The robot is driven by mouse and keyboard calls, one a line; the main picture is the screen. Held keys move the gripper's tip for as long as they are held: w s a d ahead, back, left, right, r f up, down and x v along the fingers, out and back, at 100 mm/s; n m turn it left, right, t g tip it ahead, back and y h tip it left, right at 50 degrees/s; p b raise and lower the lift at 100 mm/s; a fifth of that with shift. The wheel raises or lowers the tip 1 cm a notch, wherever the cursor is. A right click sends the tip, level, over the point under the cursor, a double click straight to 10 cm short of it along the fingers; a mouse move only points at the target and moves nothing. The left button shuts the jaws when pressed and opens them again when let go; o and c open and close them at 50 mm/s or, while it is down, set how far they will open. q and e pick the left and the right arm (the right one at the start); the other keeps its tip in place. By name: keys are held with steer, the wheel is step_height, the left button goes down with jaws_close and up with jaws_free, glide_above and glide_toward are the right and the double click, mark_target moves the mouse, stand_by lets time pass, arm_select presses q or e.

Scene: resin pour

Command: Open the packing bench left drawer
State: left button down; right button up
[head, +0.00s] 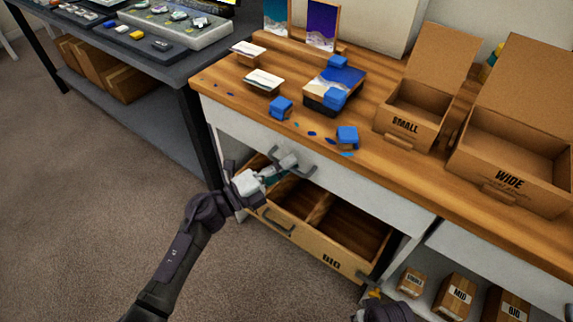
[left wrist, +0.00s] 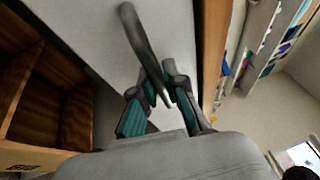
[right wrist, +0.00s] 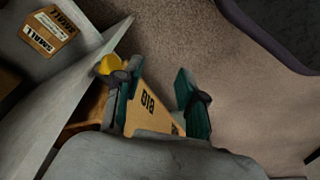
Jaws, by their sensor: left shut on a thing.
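The packing bench (head: 470,205) has a wooden top and a white left drawer front (head: 365,190), which looks flush under the top. Its grey bar handle (head: 309,171) also shows in the left wrist view (left wrist: 140,35). My left gripper (head: 287,165) is at this handle, with its fingers closed around the bar (left wrist: 163,90). My right gripper (right wrist: 158,85) is open, low by the bench; only part of it shows at the bottom of the head view.
A wooden bin marked BIG (head: 300,238) sticks out below the drawer; my right fingers are near its end. A dark table (head: 180,75) is at left.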

stand_by(0.3)
arm_select(q)
steer(key=shift+s+a, duration=0.1)
steer(key=shift+s, duration=0.05)
steer(key=s+a+p, duration=0.3)
steer(key=s+a, duration=1)
steer(key=s, duration=0.5)
arm_select(e)
steer(key=s+f, duration=0.7)
steer(key=f, duration=0.3)
steer(key=shift+s+a+g, duration=0.25)
steer(key=shift+g, duration=0.15)
arm_select(q)
steer(key=c, duration=1.2)
jaws_free()
